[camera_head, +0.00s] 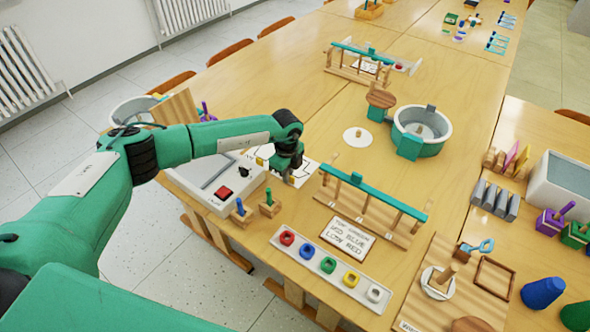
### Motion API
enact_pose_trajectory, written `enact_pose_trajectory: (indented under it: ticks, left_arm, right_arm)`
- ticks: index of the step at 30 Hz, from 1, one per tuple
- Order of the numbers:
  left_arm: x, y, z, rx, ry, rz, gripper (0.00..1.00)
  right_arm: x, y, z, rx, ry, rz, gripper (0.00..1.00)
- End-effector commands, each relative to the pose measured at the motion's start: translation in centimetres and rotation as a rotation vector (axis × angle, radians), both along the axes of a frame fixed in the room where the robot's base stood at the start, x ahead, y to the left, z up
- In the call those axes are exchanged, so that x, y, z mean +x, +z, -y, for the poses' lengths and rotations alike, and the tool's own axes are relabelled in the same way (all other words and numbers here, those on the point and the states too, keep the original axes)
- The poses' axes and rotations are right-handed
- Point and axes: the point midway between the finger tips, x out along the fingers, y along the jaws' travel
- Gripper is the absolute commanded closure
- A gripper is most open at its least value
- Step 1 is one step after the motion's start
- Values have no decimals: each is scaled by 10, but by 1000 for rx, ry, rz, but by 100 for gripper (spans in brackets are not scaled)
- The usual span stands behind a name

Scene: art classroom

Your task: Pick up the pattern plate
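My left gripper (289,176) reaches in from the left and points down over a white plate with black outlines (304,171), which lies on the wooden table. I take this to be the pattern plate; the gripper and forearm hide part of it. I cannot tell whether the fingers touch it or how far apart they are. A separate white card with printed colour words (347,238) lies in front of a wooden rack with a teal bar (372,195). My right gripper is not in view.
A white box with a red button (212,180) stands left of the gripper, with small wooden blocks carrying blue and green pegs (269,203) close by. A white tray of coloured rings (330,268) lies in front. A grey round tub (421,130) stands behind right.

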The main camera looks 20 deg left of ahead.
Motion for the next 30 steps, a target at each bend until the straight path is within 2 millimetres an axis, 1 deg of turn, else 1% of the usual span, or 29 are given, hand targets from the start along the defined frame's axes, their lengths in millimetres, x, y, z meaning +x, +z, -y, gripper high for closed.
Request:
enact_pose_trajectory:
  ticks: [11,14,16,20,23,27,30]
  left_arm:
    - [0,3,0,0,0,1,100]
    - [1,9,0,0,1,1,100]
    - [1,17,0,-1,0,2,100]
    - [1,40,0,0,0,4,100]
    - [1,66,0,-1,-1,5,100]
    - [2,108,0,-1,0,6,100]
    - [1,136,0,-1,-1,5,100]
  right_arm:
    - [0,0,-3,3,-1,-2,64]
    - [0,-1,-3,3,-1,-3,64]
    - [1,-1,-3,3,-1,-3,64]
    - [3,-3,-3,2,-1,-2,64]
    - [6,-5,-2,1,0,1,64]
    - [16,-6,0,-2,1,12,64]
    - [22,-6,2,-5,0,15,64]
